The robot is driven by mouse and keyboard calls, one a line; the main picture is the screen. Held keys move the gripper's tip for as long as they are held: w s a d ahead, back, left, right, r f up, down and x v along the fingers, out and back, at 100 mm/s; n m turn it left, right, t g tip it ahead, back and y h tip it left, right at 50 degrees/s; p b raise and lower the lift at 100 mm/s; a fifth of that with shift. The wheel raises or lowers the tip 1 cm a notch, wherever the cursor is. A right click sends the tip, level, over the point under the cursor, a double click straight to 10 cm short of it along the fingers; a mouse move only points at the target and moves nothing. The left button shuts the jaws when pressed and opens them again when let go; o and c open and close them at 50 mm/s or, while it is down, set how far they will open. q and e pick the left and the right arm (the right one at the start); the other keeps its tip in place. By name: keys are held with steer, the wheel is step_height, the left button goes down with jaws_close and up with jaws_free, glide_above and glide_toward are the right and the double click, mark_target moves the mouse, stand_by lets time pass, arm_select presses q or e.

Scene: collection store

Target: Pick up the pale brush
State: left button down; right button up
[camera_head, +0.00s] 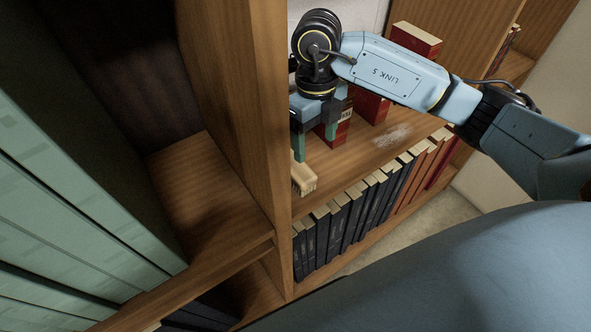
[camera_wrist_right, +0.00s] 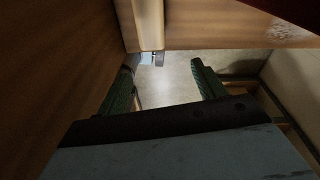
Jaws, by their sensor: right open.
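The pale brush (camera_head: 303,180) lies on the wooden shelf, near its front edge and close beside the upright panel. Its near end shows in the head view; part of it is behind a green finger of my right gripper. My right gripper (camera_head: 315,142) points down over the shelf, with its fingers apart just behind and above the brush. In the right wrist view, the two green fingers of my right gripper (camera_wrist_right: 165,85) are spread with nothing held between them. I cannot make out the brush for certain in that view. My left gripper is not in view.
The upright panel (camera_head: 256,120) stands close to the left of my right gripper. Red books (camera_head: 371,105) stand behind it on the shelf. A row of dark and red books (camera_head: 345,217) fills the shelf below. A pale dusty patch (camera_head: 393,136) marks the bare shelf to the right.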

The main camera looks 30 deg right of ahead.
mark_target(297, 165)
steer(key=w+a+r+m+t, duration=0.1)
steer(key=w+a+r+m, duration=0.1)
steer(key=w+a, duration=0.1)
step_height(297, 165, down, 8)
steer(key=shift+p, duration=0.3)
steer(key=shift+w+d+f+p, duration=0.15)
steer(key=shift+f+p, duration=0.1)
steer(key=shift+f, duration=1.1)
steer(key=shift+d+f+p, duration=0.15)
steer(key=shift+f+p, duration=0.1)
steer(key=shift+f, duration=1.1)
steer(key=shift+c, duration=0.4)
steer(key=c, duration=1)
steer(key=shift+r, duration=0.15)
